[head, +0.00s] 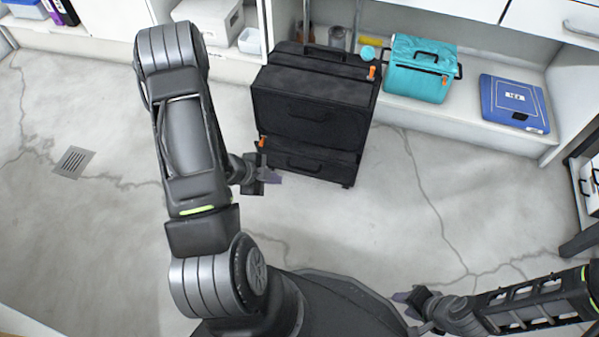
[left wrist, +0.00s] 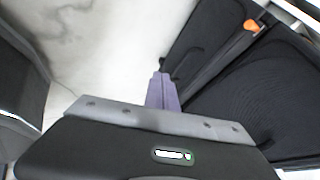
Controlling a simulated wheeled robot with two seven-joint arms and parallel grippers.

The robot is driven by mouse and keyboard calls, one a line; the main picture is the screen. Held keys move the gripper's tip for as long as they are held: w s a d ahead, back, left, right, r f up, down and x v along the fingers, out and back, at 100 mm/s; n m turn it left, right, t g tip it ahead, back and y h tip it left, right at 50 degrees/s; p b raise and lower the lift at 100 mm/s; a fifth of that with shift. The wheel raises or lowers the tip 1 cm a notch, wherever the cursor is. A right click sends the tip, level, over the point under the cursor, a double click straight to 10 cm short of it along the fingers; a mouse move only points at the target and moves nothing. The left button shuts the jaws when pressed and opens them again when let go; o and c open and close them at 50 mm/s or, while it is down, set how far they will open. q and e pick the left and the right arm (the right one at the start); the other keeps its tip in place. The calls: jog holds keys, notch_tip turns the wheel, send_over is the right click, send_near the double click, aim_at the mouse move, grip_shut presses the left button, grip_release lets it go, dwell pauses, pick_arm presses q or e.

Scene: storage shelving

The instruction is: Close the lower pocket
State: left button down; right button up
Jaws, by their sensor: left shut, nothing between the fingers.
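A black suitcase (head: 308,113) stands upright on the floor with its front facing me. Its lower pocket (head: 310,160) is a separate black panel with a handle, below the larger upper pocket. An orange zipper pull (head: 262,142) sits at the left end of the seam between them. It also shows as an orange tab in the left wrist view (left wrist: 251,25). My left gripper (head: 277,178) is shut and empty, just left of the lower pocket; its purple fingertips (left wrist: 162,92) are together. I cannot tell whether they touch the suitcase. My right gripper (head: 404,297) is low at the right, away from the suitcase.
A turquoise cooler bag (head: 415,84) and a blue flat case (head: 513,105) sit on the low shelf to the right. A floor drain (head: 73,162) lies at the left. The floor right of the suitcase is clear.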

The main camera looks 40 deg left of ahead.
aim_at(311, 155)
pick_arm(q)
jog(key=shift+w+f, duration=0.1)
jog(key=shift+f, duration=0.05)
pick_arm(e)
jog(key=shift+f, duration=0.1)
